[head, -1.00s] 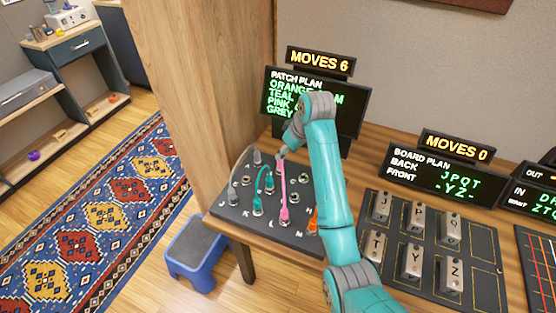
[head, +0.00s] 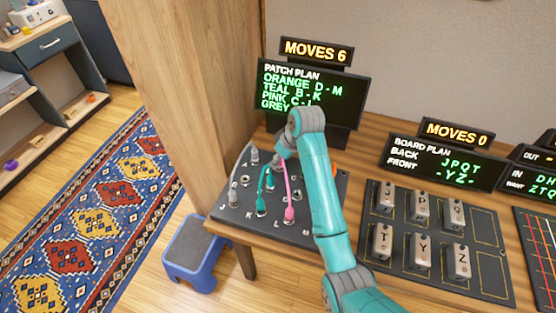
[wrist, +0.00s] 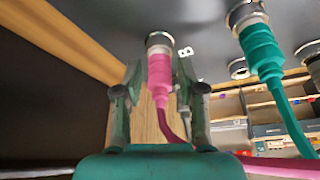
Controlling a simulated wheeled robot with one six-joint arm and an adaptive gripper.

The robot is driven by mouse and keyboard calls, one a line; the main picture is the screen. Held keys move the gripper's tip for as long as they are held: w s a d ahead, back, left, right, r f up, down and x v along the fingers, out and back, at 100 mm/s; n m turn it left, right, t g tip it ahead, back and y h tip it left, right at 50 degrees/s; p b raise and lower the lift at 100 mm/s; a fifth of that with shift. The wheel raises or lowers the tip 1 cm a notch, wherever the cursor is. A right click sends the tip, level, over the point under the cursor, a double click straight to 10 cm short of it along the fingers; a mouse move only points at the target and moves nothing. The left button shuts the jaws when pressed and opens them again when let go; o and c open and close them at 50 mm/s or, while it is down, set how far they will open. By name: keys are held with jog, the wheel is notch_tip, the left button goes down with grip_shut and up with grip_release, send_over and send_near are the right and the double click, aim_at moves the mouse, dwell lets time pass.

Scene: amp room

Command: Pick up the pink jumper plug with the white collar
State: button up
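The pink jumper plug (wrist: 160,75) points up into a socket on the dark patch panel in the wrist view, with a pale collar at its socket end. My gripper (wrist: 160,85) has one finger on each side of it, with narrow gaps visible, so it looks open around the plug. In the head view my gripper (head: 280,157) is over the panel's back part and hides this plug. The pink cable (head: 287,185) runs forward to its other plug (head: 289,214) in the front row.
A teal jumper (head: 262,190) stands close to the left; its plug (wrist: 262,50) is right of the pink one in the wrist view. Grey plugs (head: 233,195) and an orange piece (head: 333,168) are also near. The patch plan screen (head: 305,95) stands behind.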

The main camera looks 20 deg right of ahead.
grip_shut()
